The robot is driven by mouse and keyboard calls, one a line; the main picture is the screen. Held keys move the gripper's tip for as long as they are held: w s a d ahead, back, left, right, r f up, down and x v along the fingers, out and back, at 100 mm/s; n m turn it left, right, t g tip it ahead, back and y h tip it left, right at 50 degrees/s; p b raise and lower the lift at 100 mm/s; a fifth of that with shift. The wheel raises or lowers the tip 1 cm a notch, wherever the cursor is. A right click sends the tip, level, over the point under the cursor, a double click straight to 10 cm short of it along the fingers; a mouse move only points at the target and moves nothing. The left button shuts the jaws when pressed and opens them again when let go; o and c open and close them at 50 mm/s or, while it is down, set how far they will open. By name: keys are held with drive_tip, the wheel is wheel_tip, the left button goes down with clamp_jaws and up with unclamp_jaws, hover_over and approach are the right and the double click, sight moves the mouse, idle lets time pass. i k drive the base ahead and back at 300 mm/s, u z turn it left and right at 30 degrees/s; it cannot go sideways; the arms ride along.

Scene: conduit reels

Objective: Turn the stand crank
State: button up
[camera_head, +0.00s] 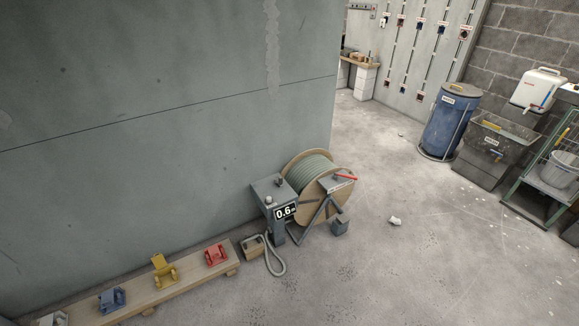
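A wooden cable reel (296,163) wound with grey-green conduit sits upright on a dark metal stand (322,207) beside the grey wall. A crank with a red handle (344,178) shows at the upper right of the stand, in front of the reel. A loop of grey conduit (279,262) lies on the floor in front of the box. My gripper is not in view.
A low wooden bench (190,291) at lower left carries blue, yellow and red clamp-like tools. A blue barrel (450,122), a grey bin (492,150) and a green shelf (545,185) stand at right. A small white scrap (394,221) lies on otherwise open floor.

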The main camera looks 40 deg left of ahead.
sight(280, 180)
drive_tip(key=u, duration=0.35)
drive_tip(key=i, duration=1.35)
drive_tip(key=u, duration=1.7)
drive_tip(key=i, duration=0.95)
drive_tip(key=u, duration=1.15)
drive_tip(key=i, duration=0.2)
drive_tip(key=u, duration=0.15)
